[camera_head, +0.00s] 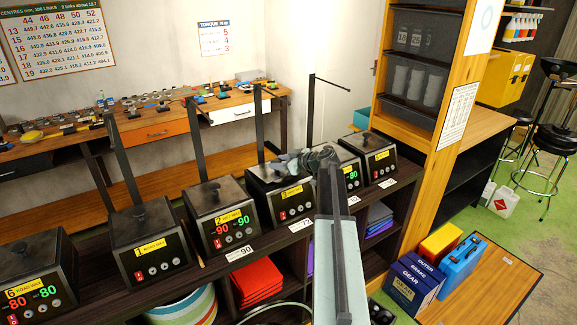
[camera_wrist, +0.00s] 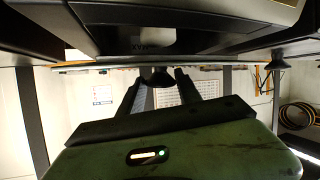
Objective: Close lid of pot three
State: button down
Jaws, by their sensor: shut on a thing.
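The third pot (camera_head: 291,207) is a black box with a yellow label on its front, in the middle of the row of pots. My gripper and arm partly hide the lid's right side.
Thin dark posts (camera_head: 198,140) rise behind the pots. A wooden shelf tower (camera_head: 440,140) stands right. Boxes (camera_head: 412,283) sit on a low table.

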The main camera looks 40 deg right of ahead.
jog(key=shift+s+d+f+b, duration=0.1)
jog(key=shift+s+f+b, duration=0.15)
jog(key=shift+f, duration=0.2)
jog(key=shift+s+d+f+b, duration=0.1)
jog(key=shift+f+b, duration=0.2)
jog(key=shift+f, duration=0.1)
jog(key=shift+s+a+f, duration=0.1)
jog(key=shift+f, duration=0.05)
jog(key=shift+s+a+f, duration=0.1)
jog(key=shift+a, duration=0.05)
jog(key=c, duration=0.9)
grip_release()
